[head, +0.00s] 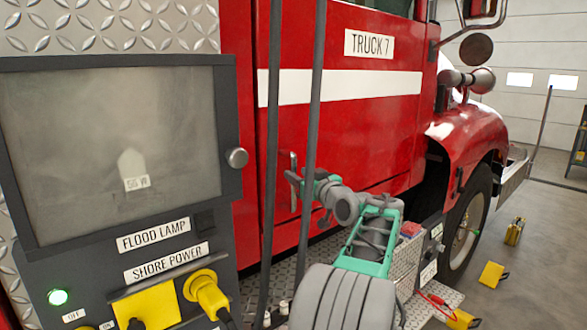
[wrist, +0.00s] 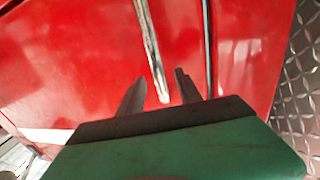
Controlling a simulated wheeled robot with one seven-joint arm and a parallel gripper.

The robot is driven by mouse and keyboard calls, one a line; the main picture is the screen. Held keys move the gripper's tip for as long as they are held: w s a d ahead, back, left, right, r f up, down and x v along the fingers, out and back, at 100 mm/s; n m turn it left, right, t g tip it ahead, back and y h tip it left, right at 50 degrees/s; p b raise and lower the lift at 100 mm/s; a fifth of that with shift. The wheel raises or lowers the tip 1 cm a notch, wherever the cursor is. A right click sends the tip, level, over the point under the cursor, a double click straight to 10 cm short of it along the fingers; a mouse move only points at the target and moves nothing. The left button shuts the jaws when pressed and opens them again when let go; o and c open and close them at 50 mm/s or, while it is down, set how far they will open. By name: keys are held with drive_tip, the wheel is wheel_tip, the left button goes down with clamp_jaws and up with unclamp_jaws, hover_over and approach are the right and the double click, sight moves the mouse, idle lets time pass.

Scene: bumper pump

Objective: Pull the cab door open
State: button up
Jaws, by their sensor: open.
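The red cab door (head: 345,130) carries a white stripe and a "TRUCK 7" plate. It looks closed, flush with the cab side. A slim upright silver handle (head: 293,160) stands at its left side. My gripper (head: 291,178) is at this handle in the head view, partly hidden by the arm and small in the picture. In the wrist view my gripper (wrist: 159,75) is open, and the silver handle (wrist: 150,45) runs down between its two fingers. The fingers do not visibly press on it.
A control panel (head: 120,150) with yellow plugs (head: 206,292) fills the left. A tread-plate step lies below the door. A fender (head: 470,135) and wheel stand right; yellow chocks (head: 493,274) lie on open floor.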

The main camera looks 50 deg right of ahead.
sight(295, 172)
drive_tip(key=p+x, duration=0.1)
drive_tip(key=x, duration=0.2)
drive_tip(key=shift+w+d, duration=0.2)
drive_tip(key=shift+w, duration=0.15)
clamp_jaws()
idle(1.1)
